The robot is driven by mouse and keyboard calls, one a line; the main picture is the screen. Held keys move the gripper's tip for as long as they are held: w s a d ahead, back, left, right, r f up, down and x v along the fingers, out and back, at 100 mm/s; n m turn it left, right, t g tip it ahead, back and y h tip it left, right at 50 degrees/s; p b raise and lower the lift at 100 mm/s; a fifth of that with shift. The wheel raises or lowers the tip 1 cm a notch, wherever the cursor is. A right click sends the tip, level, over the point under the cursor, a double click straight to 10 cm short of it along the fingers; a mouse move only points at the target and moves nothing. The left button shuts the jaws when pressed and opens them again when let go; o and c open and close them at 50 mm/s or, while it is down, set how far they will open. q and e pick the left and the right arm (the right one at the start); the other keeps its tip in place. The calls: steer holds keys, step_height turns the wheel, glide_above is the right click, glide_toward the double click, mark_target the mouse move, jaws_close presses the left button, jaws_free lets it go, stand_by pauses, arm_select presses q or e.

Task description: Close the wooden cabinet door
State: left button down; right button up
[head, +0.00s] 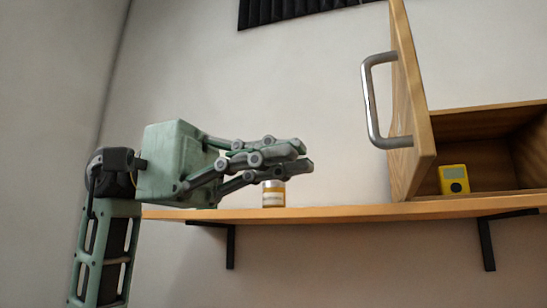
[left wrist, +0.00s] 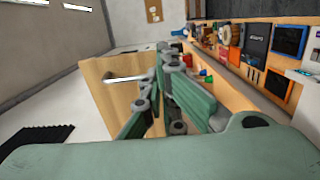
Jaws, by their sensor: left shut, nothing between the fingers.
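The wooden cabinet door (head: 411,90) stands open at the right of the head view, seen nearly edge-on. Its silver bar handle (head: 370,103) sticks out to the left. The cabinet (head: 525,125) behind it is open inside. My left gripper (head: 306,157) is shut and empty, left of the door and a little lower than the handle, with a gap between them. In the left wrist view, the door (left wrist: 118,105) and handle (left wrist: 124,78) show beyond the fingers (left wrist: 160,68). My right gripper is in neither view.
A yellow device (head: 454,179) sits inside the cabinet. A small white and yellow jar (head: 273,194) stands on the wooden shelf (head: 340,213), below my fingers. Dark brackets (head: 486,245) hold the shelf. The wrist view shows several items, including a dark box (left wrist: 256,40), at the right.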

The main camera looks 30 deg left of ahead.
mark_target(417, 142)
arm_select(q)
steer(key=d, duration=0.2)
steer(key=w+d+p, duration=0.1)
steer(key=d, duration=0.2)
steer(key=w+d+p, duration=0.1)
steer(key=d, duration=0.2)
steer(key=shift+d, duration=0.8)
steer(key=shift+w, duration=0.15)
